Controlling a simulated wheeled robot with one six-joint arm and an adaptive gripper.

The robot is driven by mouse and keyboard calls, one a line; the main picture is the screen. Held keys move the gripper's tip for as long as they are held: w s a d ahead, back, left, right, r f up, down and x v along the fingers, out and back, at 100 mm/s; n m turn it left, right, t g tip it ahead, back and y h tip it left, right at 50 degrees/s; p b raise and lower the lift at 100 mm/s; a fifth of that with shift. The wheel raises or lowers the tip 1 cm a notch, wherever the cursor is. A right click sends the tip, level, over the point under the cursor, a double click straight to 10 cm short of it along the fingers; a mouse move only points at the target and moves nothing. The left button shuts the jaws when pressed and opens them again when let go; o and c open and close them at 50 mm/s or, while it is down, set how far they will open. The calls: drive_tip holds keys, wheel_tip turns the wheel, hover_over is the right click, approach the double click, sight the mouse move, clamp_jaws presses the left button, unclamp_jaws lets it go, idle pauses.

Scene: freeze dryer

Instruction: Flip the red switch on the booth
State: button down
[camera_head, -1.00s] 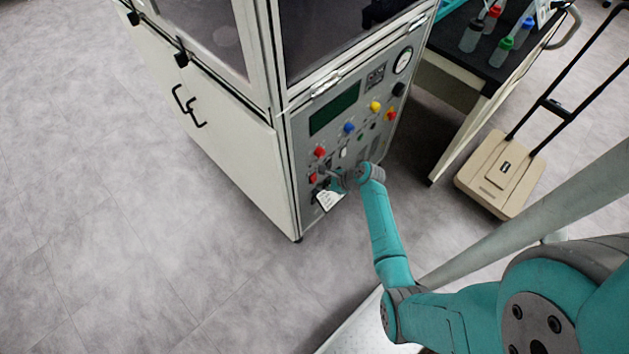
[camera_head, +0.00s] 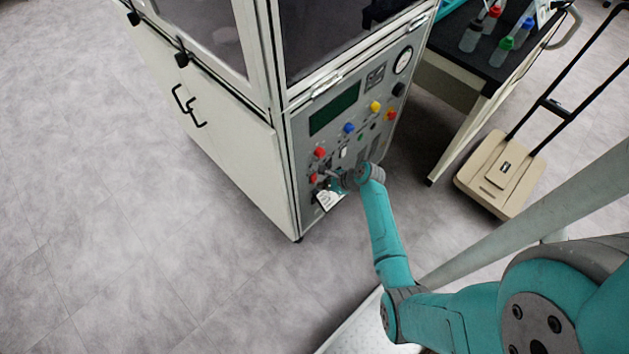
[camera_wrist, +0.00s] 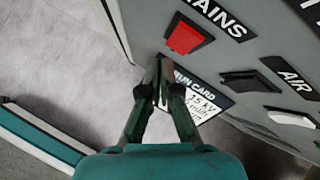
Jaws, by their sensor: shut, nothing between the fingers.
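The booth is a pale cabinet with a grey control panel (camera_head: 292,135). The red switch (camera_wrist: 186,37) sits in a black frame beside the white word MAINS in the wrist view. It also shows as a small red patch (camera_head: 313,178) low on the panel's left side in the head view. My gripper (camera_wrist: 162,64) is shut and empty. Its fingertips appear just below and left of the red switch, in front of the run card (camera_wrist: 207,103). I cannot tell whether they touch the panel. In the head view my gripper (camera_head: 329,178) partly hides the panel's lower part.
A black switch (camera_wrist: 252,80) lies right of the run card, near the word AIR. Red (camera_head: 320,152), blue (camera_head: 349,128) and yellow (camera_head: 375,106) knobs are higher on the panel. A bench with bottles and a beige trolley (camera_head: 500,172) stand at right. Floor at left is clear.

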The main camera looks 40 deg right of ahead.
drive_tip(key=shift+w, duration=0.15)
drive_tip(key=shift+w, duration=0.3)
drive_tip(key=shift+w, duration=0.3)
idle(0.8)
drive_tip(key=shift+s, duration=0.15)
drive_tip(key=shift+s, duration=0.6)
drive_tip(key=shift+s+d+r, duration=0.1)
drive_tip(key=shift+s+r, duration=0.05)
drive_tip(key=shift+s, duration=1.1)
drive_tip(key=shift+s+r, duration=0.15)
drive_tip(key=shift+s, duration=1.1)
